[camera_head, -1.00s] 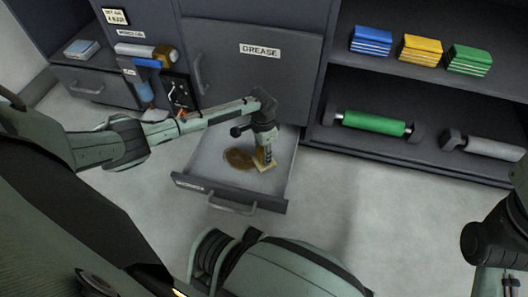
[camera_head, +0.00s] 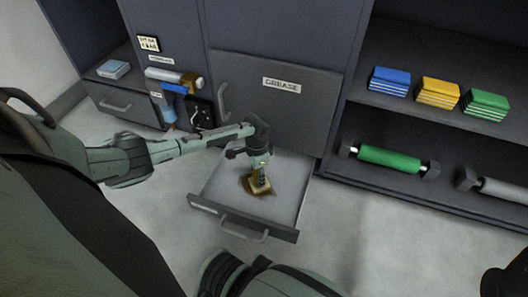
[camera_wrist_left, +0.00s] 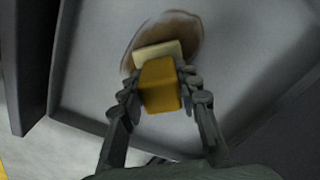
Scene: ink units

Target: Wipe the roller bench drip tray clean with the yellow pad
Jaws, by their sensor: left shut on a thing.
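The drip tray (camera_head: 289,203) is a grey drawer-like tray pulled out at the bottom of the cabinet. A brown stain (camera_wrist_left: 186,30) lies on its floor, partly hidden by the pad and gripper. My left gripper (camera_head: 260,183) is inside the tray, shut on the yellow pad (camera_wrist_left: 160,86). The pad has a pale end (camera_wrist_left: 158,53) that lies over the stain in the left wrist view. I cannot tell how firmly it touches the floor. My right gripper's fingers are out of view.
A cabinet panel marked GREASE (camera_head: 270,110) stands behind the tray. To the right, shelves hold blue (camera_head: 389,81), yellow (camera_head: 438,92) and green (camera_head: 484,105) blocks and a green roller (camera_head: 390,160). The tray's raised walls surround the gripper.

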